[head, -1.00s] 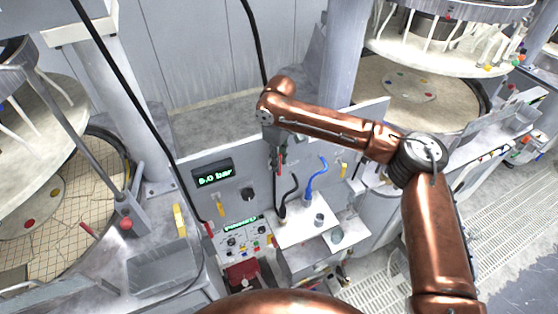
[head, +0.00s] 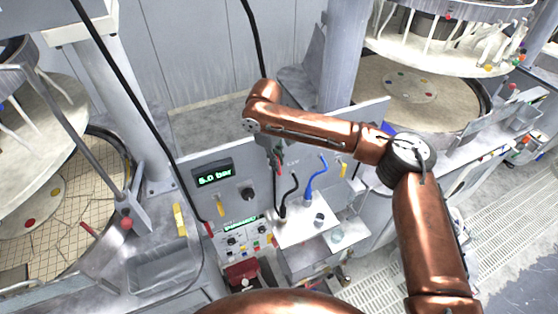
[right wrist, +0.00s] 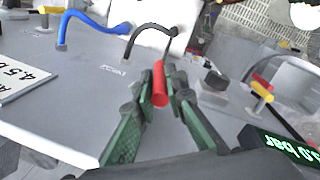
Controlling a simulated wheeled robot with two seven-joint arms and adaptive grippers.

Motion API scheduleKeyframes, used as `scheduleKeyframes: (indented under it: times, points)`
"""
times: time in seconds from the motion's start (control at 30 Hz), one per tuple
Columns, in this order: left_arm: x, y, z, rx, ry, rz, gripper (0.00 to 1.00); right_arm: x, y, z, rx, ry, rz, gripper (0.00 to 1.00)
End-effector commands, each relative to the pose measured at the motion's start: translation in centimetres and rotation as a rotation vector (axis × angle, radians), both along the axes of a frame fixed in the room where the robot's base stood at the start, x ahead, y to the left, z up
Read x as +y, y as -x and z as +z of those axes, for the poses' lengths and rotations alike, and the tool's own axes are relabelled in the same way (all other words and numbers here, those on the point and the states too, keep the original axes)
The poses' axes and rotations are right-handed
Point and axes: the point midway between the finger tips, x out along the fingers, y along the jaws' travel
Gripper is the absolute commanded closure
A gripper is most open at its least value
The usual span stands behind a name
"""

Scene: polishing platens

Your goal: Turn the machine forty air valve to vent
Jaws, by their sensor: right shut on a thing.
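My right gripper (head: 277,164) is at the upright grey panel, above the blue and black hoses. In the right wrist view its green fingers (right wrist: 161,97) are shut on a red valve handle (right wrist: 159,84), which lies between them and points toward the camera. The handle shows only as a small red spot in the head view (head: 279,169). The fingers hide the handle's base, and I cannot read which machine the valve belongs to. My left gripper is not in view.
A display (head: 213,177) reads 5.0 bar, with a black knob (head: 248,193) and a yellow handle (head: 221,208) nearby. Another yellow handle (head: 343,170) is further right.

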Motion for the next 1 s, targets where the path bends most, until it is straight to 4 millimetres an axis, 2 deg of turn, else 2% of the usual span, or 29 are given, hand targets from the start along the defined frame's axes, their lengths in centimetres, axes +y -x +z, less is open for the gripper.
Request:
scheduleKeyframes:
  times: [0.1,0.3,0.73,0.77,1.0]
  points:
    - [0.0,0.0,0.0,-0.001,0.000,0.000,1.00,1.0,0.4,-0.2,-0.054,0.131,0.006,1.00]
    - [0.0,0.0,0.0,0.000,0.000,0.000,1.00,1.6,0.6,-0.5,-0.124,0.295,0.000,1.00]
    - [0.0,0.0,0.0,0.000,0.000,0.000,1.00,1.8,0.7,-0.5,-0.146,0.345,-0.001,1.00]
    - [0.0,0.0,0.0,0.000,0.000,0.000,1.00,1.8,0.7,-0.5,-0.146,0.345,-0.001,0.87]
    - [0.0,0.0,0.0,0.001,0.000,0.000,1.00,1.8,0.7,-0.5,-0.145,0.345,-0.001,0.71]
